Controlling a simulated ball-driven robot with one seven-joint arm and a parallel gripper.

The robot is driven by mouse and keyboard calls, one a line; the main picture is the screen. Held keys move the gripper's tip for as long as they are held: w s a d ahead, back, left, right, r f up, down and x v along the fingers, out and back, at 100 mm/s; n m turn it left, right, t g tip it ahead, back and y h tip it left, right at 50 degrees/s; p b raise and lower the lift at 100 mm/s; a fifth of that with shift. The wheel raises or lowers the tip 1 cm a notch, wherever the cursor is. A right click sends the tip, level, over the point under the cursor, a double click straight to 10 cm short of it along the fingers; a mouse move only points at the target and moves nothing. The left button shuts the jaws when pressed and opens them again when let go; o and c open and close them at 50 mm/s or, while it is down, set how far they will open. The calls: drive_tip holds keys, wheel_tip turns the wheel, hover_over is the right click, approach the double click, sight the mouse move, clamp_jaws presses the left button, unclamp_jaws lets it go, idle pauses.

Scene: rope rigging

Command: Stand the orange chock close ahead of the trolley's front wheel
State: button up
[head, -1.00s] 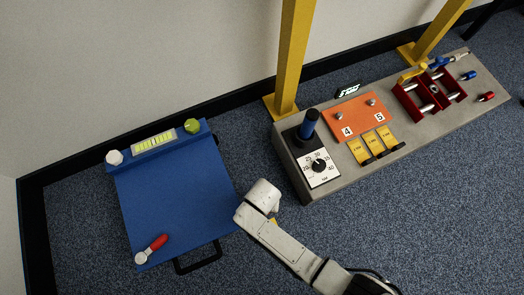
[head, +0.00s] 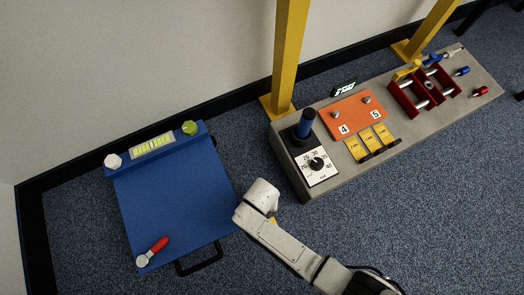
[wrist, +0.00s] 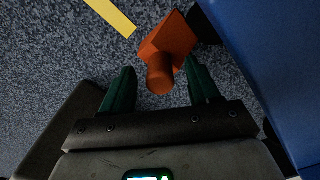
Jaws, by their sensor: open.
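The orange chock (wrist: 172,36) is on the floor in the wrist view, with its round handle (wrist: 160,74) pointing toward my gripper. My gripper (wrist: 160,66) is open, with one green finger on each side of the handle; I cannot tell whether either finger touches it. The blue trolley (head: 178,205) stands at the left in the head view. Its blue side (wrist: 270,60) fills the right of the wrist view, close beside the chock. A dark shape next to the chock may be a wheel, but it is too dark to tell. In the head view my arm hides the gripper and chock.
A yellow strip (wrist: 111,16) lies on the carpet left of the chock. A grey bench (head: 320,187) with a dial, orange plate and red frames stands to the right in the head view, beside yellow posts (head: 289,60). A black handle (head: 199,264) sticks out from the trolley's near edge.

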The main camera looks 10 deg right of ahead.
wheel_tip(320, 180, up, 10)
drive_tip(key=p, duration=0.6)
idle(0.4)
